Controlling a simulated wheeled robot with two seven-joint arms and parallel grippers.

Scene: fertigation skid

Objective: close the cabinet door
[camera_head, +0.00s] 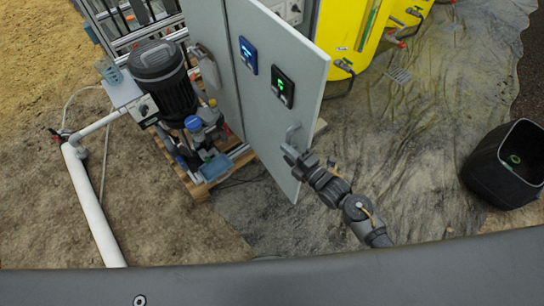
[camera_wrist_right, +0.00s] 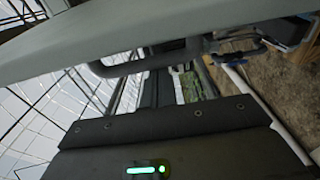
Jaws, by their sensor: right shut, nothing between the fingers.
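The grey cabinet door (camera_head: 262,105) stands open, swung out from the cabinet in the head view. Its face carries a blue panel, a black panel with a green light, and a handle (camera_head: 293,133) low near its outer edge. My right gripper (camera_head: 288,150) is shut and empty, right by the handle at the door's face; I cannot tell whether it touches. In the right wrist view the door (camera_wrist_right: 110,45) crosses the top, with a dark bar-shaped handle (camera_wrist_right: 140,62) below it. My left gripper is not in view.
A pump motor (camera_head: 165,80) and blue fittings stand on a pallet left of the door. A white pipe (camera_head: 92,205) runs along the ground at left. Yellow tanks (camera_head: 350,35) stand behind. A black bin (camera_head: 508,165) is at right. Ground between door and bin is clear.

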